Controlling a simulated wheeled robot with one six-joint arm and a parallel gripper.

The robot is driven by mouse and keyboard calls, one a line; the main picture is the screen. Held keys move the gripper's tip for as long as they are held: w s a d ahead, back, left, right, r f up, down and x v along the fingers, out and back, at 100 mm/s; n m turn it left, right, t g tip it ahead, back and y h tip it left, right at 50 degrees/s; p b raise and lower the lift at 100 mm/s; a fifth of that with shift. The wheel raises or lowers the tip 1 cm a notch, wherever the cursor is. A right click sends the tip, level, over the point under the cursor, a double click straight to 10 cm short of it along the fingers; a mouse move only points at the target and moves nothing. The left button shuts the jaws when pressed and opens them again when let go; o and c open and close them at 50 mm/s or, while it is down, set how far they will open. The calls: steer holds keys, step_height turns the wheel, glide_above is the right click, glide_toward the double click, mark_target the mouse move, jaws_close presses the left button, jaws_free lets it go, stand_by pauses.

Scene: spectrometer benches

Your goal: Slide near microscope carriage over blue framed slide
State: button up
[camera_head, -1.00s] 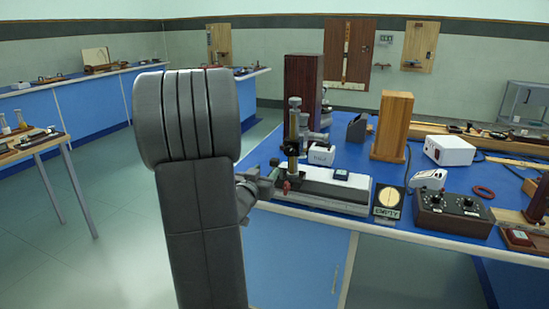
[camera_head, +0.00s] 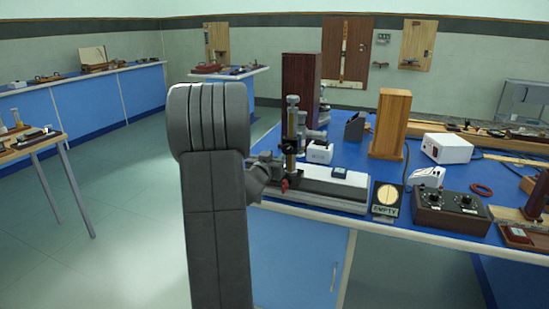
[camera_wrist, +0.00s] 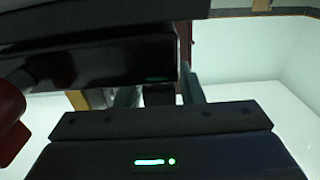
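The near microscope carriage (camera_head: 291,140), a dark upright tube with brass parts and a red knob (camera_head: 284,185), stands at the left part of a long white-topped rail (camera_head: 320,190). The blue framed slide (camera_head: 339,172) lies on the rail to the right of the carriage. My gripper (camera_head: 268,168) is at the carriage's left side, partly hidden by my arm. In the wrist view, its two grey fingers (camera_wrist: 160,92) stand apart with a dark part between them; contact is unclear. A large black block and a red knob (camera_wrist: 10,115) are close by.
A white box (camera_head: 319,152) and a tall dark red block (camera_head: 301,90) stand behind the rail. An EMPTY sign (camera_head: 385,200) and a black control box (camera_head: 450,211) stand to the right. A wooden block (camera_head: 390,124) stands further back.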

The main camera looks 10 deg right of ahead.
jaws_close()
steer(key=shift+s+d+f+b, duration=0.1)
steer(key=shift+s+d+b, duration=0.15)
steer(key=shift+d+b, duration=0.15)
steer(key=s+d+b, duration=0.2)
steer(key=d, duration=0.1)
steer(key=s+d+b, duration=0.2)
steer(key=s+d, duration=0.1)
steer(key=d, duration=0.1)
steer(key=s+d+b, duration=0.2)
steer(key=d, duration=0.2)
steer(key=shift+s, duration=0.2)
steer(key=shift+a, duration=0.1)
steer(key=shift+o, duration=1.7)
jaws_free()
steer(key=p+v, duration=0.1)
steer(key=v, duration=1.2)
steer(key=shift+s+a, duration=0.3)
steer(key=shift+w+d, duration=0.1)
